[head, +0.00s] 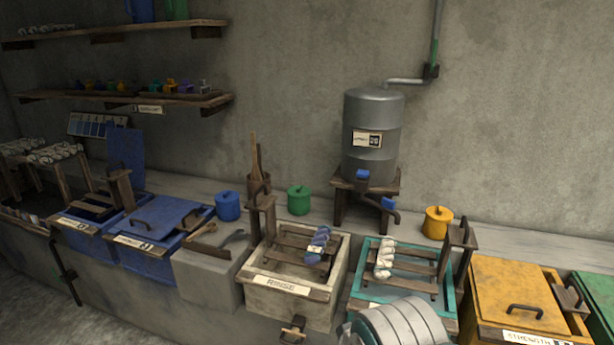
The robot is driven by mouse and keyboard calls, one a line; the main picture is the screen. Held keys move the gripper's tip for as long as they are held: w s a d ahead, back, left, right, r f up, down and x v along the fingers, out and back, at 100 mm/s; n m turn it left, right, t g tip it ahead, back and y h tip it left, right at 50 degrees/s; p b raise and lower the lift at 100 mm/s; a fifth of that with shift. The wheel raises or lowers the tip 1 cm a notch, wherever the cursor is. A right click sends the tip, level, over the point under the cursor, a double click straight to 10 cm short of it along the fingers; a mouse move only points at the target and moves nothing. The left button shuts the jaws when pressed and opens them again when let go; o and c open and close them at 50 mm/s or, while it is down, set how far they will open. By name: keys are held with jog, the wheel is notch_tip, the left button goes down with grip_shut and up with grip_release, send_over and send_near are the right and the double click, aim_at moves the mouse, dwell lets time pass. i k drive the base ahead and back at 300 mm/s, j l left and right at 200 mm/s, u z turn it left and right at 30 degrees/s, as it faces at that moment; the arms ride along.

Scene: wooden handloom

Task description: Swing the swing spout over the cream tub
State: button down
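The grey metal tank (372,135) stands on a wooden stand against the back wall. A blue tap part (362,177) is on its lower front. The swing spout appears to be the blue-ended piece (388,203) just below and to the right, above the ledge behind the teal tub (449,322). The cream tub (285,312), labelled RINSE, is in the middle, left of the teal tub; the spout end is not above it. A grey ribbed part of my arm shows at the bottom edge. My gripper's fingers are not visible.
A blue-and-white skein (318,243) lies on the cream tub's rack and a white skein (385,258) on the teal tub's. Green (299,200), blue (228,206) and yellow (438,222) pots stand on the ledge. A yellow lidded vat (510,292) is at right.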

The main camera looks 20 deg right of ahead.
aim_at(388, 206)
jog(key=i+l+z, duration=0.5)
jog(key=i+z, duration=0.35)
jog(key=i+l, duration=0.05)
jog(key=i, duration=0.05)
